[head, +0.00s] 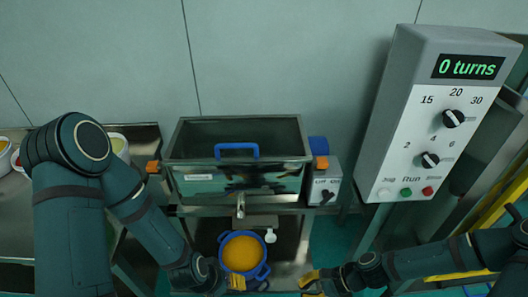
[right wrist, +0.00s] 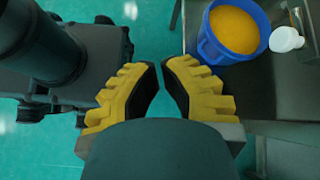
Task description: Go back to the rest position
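My right gripper (head: 312,279) is low in the head view, right of the blue bucket (head: 262,272) and apart from it. In the right wrist view its yellow fingers (right wrist: 160,68) have a gap between them and hold nothing; the floor shows between them. My left arm comes down from the left in the head view. The yellow fingers of my left gripper (head: 236,283) are at the bucket's near left side; whether they touch it or are shut cannot be told. The bucket holds orange-yellow material and also shows in the right wrist view (right wrist: 208,48).
The metal sieve box (head: 190,180) with a blue handle (head: 236,151) stands behind the bucket. A switch box (head: 326,187) is at its right. A grey control panel (head: 405,130) reads "0 turns". Side tables flank both sides. A white scoop-like item (head: 270,236) is beside the bucket.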

